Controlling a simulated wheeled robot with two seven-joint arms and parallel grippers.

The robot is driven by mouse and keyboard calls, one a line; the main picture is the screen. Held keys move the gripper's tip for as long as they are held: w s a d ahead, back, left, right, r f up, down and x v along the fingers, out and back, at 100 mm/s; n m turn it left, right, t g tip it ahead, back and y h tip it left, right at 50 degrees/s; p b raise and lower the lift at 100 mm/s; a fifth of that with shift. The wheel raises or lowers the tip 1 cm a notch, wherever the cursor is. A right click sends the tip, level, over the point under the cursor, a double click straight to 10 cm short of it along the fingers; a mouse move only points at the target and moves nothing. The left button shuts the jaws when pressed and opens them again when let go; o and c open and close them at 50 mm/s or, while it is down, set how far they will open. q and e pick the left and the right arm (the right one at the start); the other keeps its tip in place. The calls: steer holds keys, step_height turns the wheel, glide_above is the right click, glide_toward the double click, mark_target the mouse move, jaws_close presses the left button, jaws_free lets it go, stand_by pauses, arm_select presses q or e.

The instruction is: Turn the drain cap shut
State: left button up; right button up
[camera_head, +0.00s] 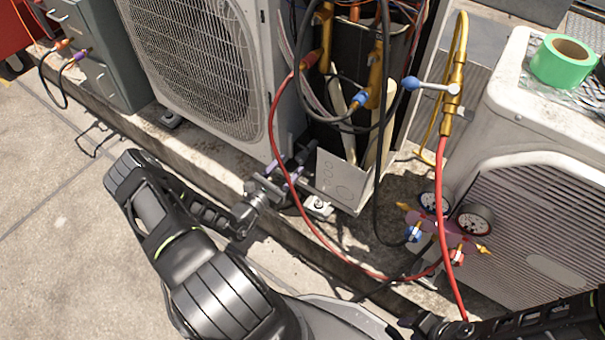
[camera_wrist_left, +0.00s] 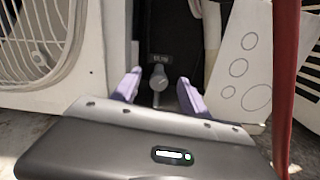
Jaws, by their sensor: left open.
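The drain cap (camera_wrist_left: 159,80) shows in the left wrist view as a small grey round knob, with a dark label above it, low in the opening of the condenser unit. A short grey stem hangs below it. My left gripper (camera_wrist_left: 159,92) is open, its two purple fingertips apart to the left and right of the cap in that view, with gaps on both sides. In the head view my left gripper (camera_head: 282,175) reaches to the foot of the opened condenser; I cannot make out the cap there. My right gripper (camera_head: 430,323) is at the bottom edge, its fingers unclear.
A white panel with circles (camera_head: 341,180) stands just right of the left gripper. A red hose (camera_head: 275,130) loops down close by. A gauge manifold (camera_head: 445,225) lies further right. Green tape (camera_head: 563,62) sits on the right unit.

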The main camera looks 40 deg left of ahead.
mark_target(299, 161)
arm_select(q)
step_height(299, 161, down, 3)
steer(key=shift+r+b, duration=0.1)
steer(key=shift+b, duration=0.5)
steer(key=shift+r, duration=0.1)
arm_select(e)
step_height(299, 161, down, 3)
steer(key=shift+w+d+r, duration=0.1)
steer(key=shift+w+r, duration=0.05)
steer(key=shift+r, duration=0.05)
arm_select(q)
steer(key=w+b, duration=0.2)
steer(key=w, duration=0.5)
steer(key=shift+b, duration=0.3)
steer(key=shift+w+a, duration=0.1)
steer(key=shift+w, duration=0.3)
arm_select(e)
steer(key=f, duration=0.3)
steer(key=shift+w, duration=0.25)
arm_select(q)
steer(key=shift+c, duration=0.4)
jaws_close()
